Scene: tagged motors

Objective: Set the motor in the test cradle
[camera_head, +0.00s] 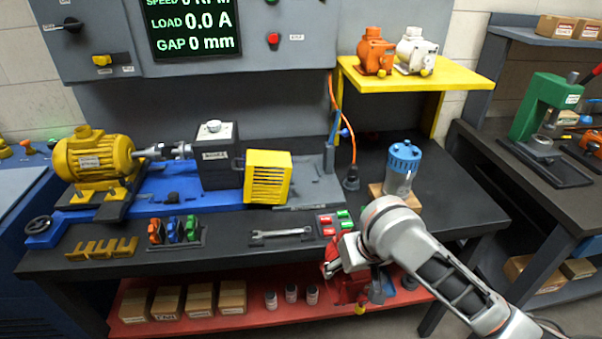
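A red motor (346,287) with a yellow fitting at its bottom is in front of the bench's front edge. My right gripper (350,256) is at its upper part and appears shut on it; the fingertips are largely hidden. An orange motor (374,54) and a white motor (416,52) stand on the yellow shelf (455,76). The test stand (150,200) has a yellow machine (95,160), a shaft, a dark grey box (215,165) and a yellow slotted guard (267,177). I cannot clearly make out the cradle; a grey bed (318,185) lies right of the guard. My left gripper is out of view.
A wrench (281,233), red and green blocks (328,231), coloured connectors (172,231) and a yellow rack (100,248) lie along the bench front. A blue-lidded jar (402,168) and an orange cable (345,125) are near the bed. The red lower shelf (240,318) holds boxes.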

